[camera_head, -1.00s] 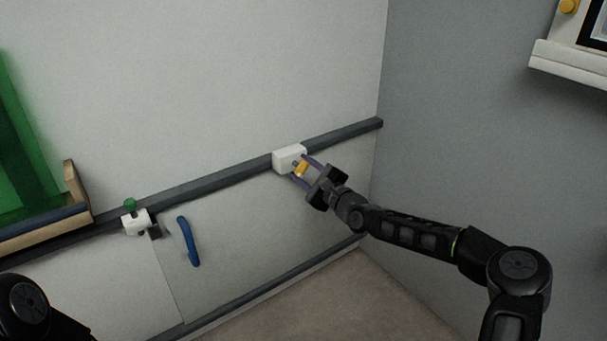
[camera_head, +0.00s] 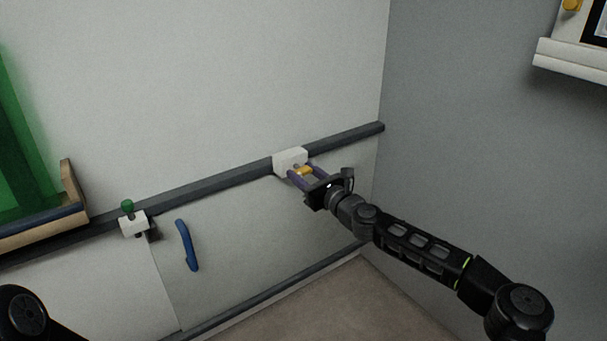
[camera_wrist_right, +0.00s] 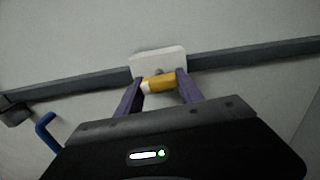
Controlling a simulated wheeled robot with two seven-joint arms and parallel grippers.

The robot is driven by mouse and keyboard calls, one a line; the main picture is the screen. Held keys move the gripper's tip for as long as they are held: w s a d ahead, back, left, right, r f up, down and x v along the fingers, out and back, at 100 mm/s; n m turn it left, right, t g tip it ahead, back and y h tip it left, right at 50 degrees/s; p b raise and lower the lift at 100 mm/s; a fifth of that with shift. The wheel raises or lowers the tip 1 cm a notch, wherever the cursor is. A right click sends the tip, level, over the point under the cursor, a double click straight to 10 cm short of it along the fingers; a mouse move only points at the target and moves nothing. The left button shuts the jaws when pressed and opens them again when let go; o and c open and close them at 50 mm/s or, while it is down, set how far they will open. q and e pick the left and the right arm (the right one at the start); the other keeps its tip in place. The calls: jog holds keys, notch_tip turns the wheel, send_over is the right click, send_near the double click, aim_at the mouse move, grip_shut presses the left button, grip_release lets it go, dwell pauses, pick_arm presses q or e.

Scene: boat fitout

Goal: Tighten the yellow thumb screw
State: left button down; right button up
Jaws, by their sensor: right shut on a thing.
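The yellow thumb screw (camera_head: 305,171) sits on the front of a white block (camera_head: 289,158) mounted on the dark rail. My right gripper (camera_head: 302,174) has its two purple fingers on either side of the screw and is shut on it. In the right wrist view the screw (camera_wrist_right: 160,83) lies crosswise between the fingertips, with the white block (camera_wrist_right: 158,62) just behind it. My left gripper is out of view; only a dark part of my left arm shows at the lower left.
A blue handle (camera_head: 187,245) is on the panel below. A wooden tray (camera_head: 73,190) is at the left. A grey side wall (camera_head: 480,150) stands at the right.

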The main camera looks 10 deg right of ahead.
jog(key=shift+m, duration=0.3)
jog(key=o, duration=1.4)
jog(key=p+v, duration=0.1)
jog(key=v, duration=0.6)
jog(key=shift+s, duration=0.4)
